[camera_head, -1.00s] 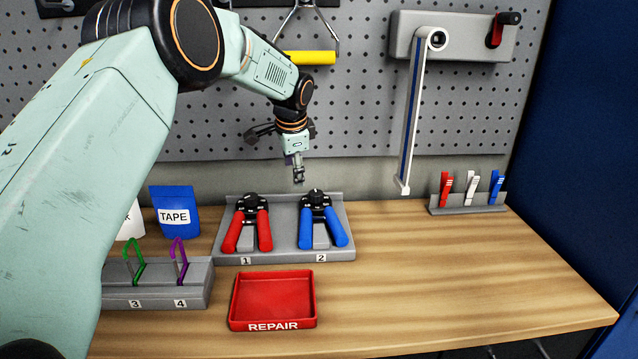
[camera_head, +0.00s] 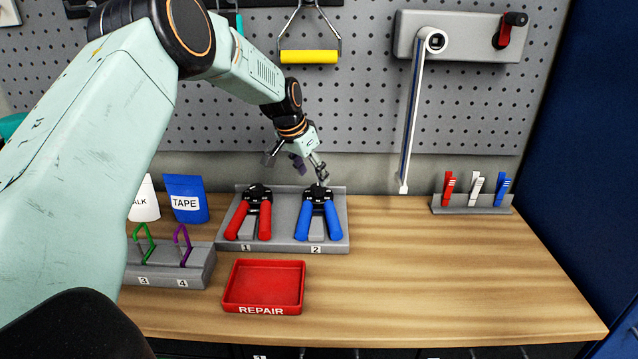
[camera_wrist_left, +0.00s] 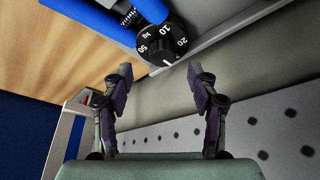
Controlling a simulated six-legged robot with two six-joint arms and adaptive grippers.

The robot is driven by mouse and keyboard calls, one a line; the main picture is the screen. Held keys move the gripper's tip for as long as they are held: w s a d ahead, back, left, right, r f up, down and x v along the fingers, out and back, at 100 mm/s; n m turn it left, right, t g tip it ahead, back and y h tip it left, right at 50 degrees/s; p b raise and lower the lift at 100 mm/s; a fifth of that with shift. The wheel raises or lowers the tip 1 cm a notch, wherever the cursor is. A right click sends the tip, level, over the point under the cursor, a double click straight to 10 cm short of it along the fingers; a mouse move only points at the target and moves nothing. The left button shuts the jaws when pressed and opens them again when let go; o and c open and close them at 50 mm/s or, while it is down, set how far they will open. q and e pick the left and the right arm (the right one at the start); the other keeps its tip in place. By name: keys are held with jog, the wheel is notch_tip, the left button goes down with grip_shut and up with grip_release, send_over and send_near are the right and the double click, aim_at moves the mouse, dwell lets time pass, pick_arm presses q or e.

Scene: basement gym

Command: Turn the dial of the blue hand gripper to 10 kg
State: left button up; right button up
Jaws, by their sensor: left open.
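The blue hand gripper (camera_head: 331,221) sits in slot 2 of the grey rack (camera_head: 288,244), its two handles spread toward me. Its black dial (camera_head: 317,193) is at the far end; in the left wrist view the dial (camera_wrist_left: 165,42) shows white numbers 10, 20 and 50, "kg", and a white mark at its lower edge. My left gripper (camera_head: 322,175) is just above the dial. In the left wrist view its fingers (camera_wrist_left: 160,76) are apart and empty, with the dial just beyond the tips. I cannot see them touching it. My right gripper is out of view.
A red hand gripper (camera_head: 264,222) lies in slot 1 close by on the left. The pegboard wall (camera_head: 370,120) rises behind the rack. A red REPAIR tray (camera_head: 262,285) stands in front. The table (camera_head: 440,270) is clear to the right.

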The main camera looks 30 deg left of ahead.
aim_at(317, 187)
pick_arm(q)
jog(key=f, duration=0.1)
jog(key=w+f, duration=0.1)
jog(key=f, duration=0.2)
jog(key=shift+w+a+f, duration=0.1)
jog(key=shift+w+a, duration=0.2)
jog(key=shift+a, duration=0.1)
jog(key=shift+d, duration=0.65)
jog(key=shift+a+f, duration=0.15)
jog(key=shift+a, duration=0.2)
jog(key=shift+w+a+f, duration=0.15)
jog(key=c, duration=0.3)
jog(key=shift+d+r, duration=0.3)
jog(key=shift+d, duration=0.1)
jog(key=c, duration=0.5)
jog(key=shift+a+f, duration=0.15)
jog(key=shift+a, duration=0.15)
jog(key=c, duration=0.4)
jog(key=shift+d, duration=0.1)
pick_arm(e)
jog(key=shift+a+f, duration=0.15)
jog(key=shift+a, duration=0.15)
pick_arm(q)
jog(key=shift+d, duration=0.1)
